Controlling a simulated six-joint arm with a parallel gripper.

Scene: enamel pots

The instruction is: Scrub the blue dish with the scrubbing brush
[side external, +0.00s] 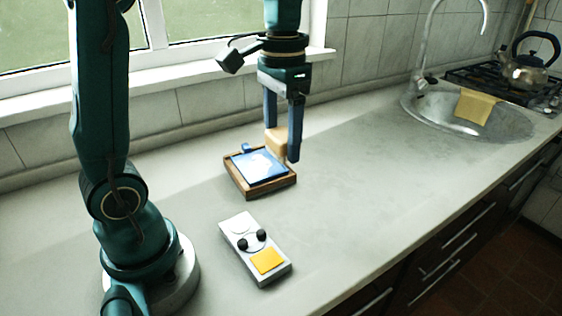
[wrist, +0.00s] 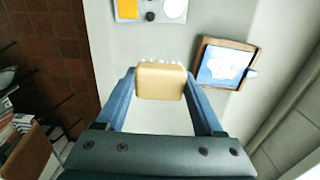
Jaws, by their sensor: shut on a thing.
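The scrubbing brush is a tan block (side external: 276,141) held between the fingers of my gripper (side external: 282,146). In the wrist view the brush (wrist: 161,82) shows pale bristles along its far edge, and a finger closes on each side of it. The blue dish (side external: 259,164) is square with a white patch on its face and a small blue tab at its edge. It sits in a brown wooden frame (side external: 262,189) on the counter. In the wrist view the dish (wrist: 221,71) is to the right of the brush, apart from it. The brush appears raised above the counter.
A grey panel (side external: 241,228) with black knobs and a yellow square (side external: 267,261) lies nearer the camera. A round sink (side external: 500,126) with a yellow cloth (side external: 476,106) and a kettle (side external: 530,72) are at far right. The counter between is clear. The window wall stands behind.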

